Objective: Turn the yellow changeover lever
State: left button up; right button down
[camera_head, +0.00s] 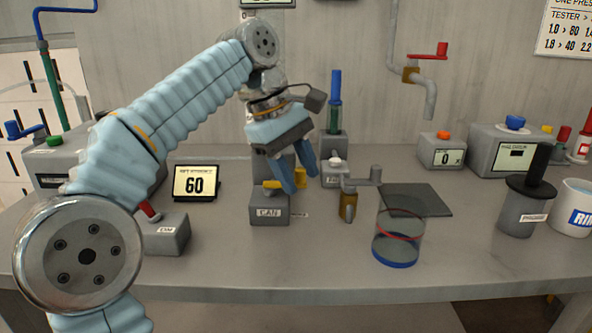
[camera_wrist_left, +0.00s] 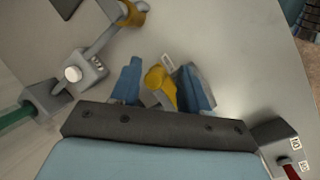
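The yellow changeover lever (camera_head: 271,185) sticks up from a small grey box labelled "CAN" (camera_head: 268,210) near the middle of the table. My left gripper (camera_head: 301,180) hangs over the box with its blue fingers pointing down, partly hiding the lever. In the left wrist view the lever's rounded yellow end (camera_wrist_left: 158,78) shows between the two spread fingers (camera_wrist_left: 162,80). The fingers are apart; I cannot tell whether either one touches the lever. My right gripper is not in view.
A brown-tipped tap (camera_head: 348,203) and a clear blue-based cylinder (camera_head: 397,248) stand to the right. A red-lever box (camera_head: 165,232) and a "60" display (camera_head: 197,183) stand to the left. A dark mat (camera_head: 425,200) lies behind the cylinder. The front table strip is clear.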

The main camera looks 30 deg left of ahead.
pick_arm(q)
jog(key=shift+w+a, duration=0.1)
jog(key=shift+w, duration=0.2)
jog(key=shift+s, duration=0.4)
jog(key=shift+c, duration=1)
jog(key=shift+s+d, duration=0.25)
jog(key=shift+d, duration=0.05)
jog(key=shift+c, duration=0.4)
jog(key=shift+s+f, duration=0.1)
jog(key=shift+s+d, duration=0.2)
jog(key=shift+s, duration=0.45)
jog(key=shift+c, duration=0.5)
